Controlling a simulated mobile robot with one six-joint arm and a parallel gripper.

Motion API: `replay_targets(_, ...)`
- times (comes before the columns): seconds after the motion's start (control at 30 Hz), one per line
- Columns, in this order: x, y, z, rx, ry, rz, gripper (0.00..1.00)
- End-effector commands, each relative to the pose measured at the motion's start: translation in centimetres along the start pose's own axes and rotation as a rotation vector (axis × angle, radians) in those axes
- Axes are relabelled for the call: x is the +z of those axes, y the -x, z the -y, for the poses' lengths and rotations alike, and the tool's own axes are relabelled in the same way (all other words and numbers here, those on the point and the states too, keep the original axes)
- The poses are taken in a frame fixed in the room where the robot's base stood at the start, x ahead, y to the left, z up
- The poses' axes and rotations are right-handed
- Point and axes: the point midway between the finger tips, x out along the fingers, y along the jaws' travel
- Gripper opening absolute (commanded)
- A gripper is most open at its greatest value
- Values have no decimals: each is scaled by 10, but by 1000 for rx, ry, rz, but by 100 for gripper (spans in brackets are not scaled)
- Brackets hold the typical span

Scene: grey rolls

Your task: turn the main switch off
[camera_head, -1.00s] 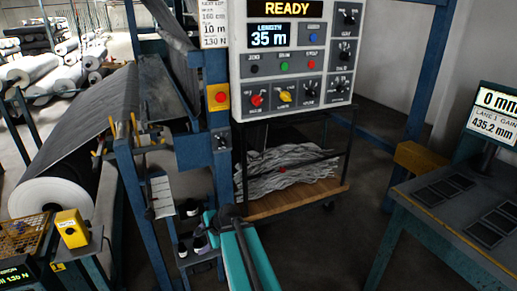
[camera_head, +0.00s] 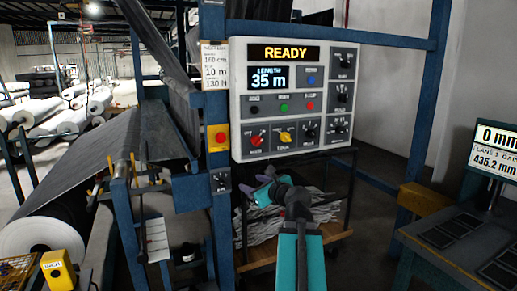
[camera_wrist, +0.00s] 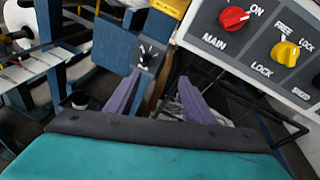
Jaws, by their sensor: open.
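The main switch (camera_head: 257,139) is a red rotary knob at the lower left of the light grey control panel (camera_head: 241,118). In the wrist view the red knob (camera_wrist: 233,18) sits at the upper right, above the word MAIN, with ON printed to its upper right; its exact setting is hard to read. My gripper (camera_head: 259,184) is below the panel in the head view, apart from the switch. In the wrist view my gripper (camera_wrist: 160,82) has its two purple fingers spread, with nothing between them.
A yellow knob (camera_wrist: 284,51) sits right of the red one. A red button on a yellow box (camera_head: 217,138) and a small dark rotary switch (camera_head: 221,181) are on the blue post left of the panel. A cart with grey scraps (camera_head: 262,228) stands below.

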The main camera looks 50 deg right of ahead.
Motion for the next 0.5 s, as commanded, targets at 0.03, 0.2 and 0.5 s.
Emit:
replay_targets(0.03, 12, 12, 16, -32, -40, 30, 49)
replay_targets(0.2, 50, 48, 55, -107, -175, 126, 49)
replay_targets(0.5, 79, 78, 81, -152, -277, 205, 49)
